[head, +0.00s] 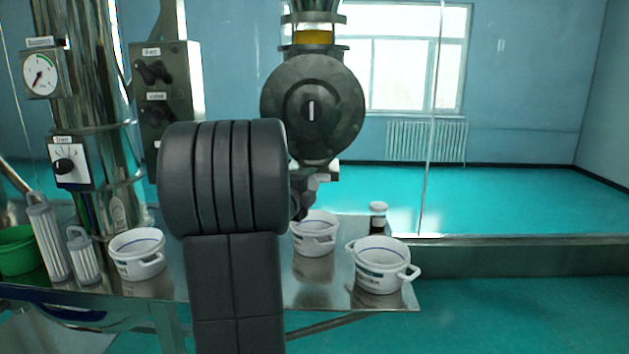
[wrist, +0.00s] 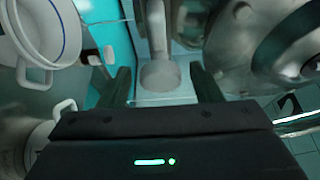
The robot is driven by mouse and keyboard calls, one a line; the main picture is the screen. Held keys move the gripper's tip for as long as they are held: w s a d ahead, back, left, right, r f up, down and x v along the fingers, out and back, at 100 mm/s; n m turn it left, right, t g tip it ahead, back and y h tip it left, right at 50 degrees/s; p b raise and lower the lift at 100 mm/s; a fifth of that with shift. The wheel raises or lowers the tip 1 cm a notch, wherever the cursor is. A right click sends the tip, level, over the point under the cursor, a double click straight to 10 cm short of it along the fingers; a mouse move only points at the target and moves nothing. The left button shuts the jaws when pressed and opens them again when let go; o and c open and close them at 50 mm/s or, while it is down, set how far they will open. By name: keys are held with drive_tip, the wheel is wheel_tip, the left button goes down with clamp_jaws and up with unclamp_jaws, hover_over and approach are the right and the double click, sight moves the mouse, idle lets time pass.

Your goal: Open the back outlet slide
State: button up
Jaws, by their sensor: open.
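In the wrist view, a pale grey bar with a rounded end (wrist: 160,74) shows in the gap between the two fingers of my gripper (wrist: 160,80). It looks like the handle of an outlet slide, but I cannot tell for certain which one. The fingers are apart, one on each side of the bar, and I cannot tell whether either touches it. In the head view, my dark arm covers most of this area. Only a small part of my gripper (head: 303,190) shows, below a round dark metal housing (head: 312,105). The slide is not clearly seen there.
White buckets stand on the metal bench: one at left (head: 138,262), one under the housing (head: 314,240), one at right (head: 380,270). A small jar (head: 378,215) stands behind the right one. Control boxes (head: 70,163) are at left. Open floor lies beyond the bench.

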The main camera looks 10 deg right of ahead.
drive_tip(key=shift+x, duration=1.4)
clamp_jaws()
drive_tip(key=s+a+b, duration=0.1)
drive_tip(key=s+a, duration=0.1)
drive_tip(key=s, duration=0.4)
drive_tip(key=shift+s, duration=0.25)
unclamp_jaws()
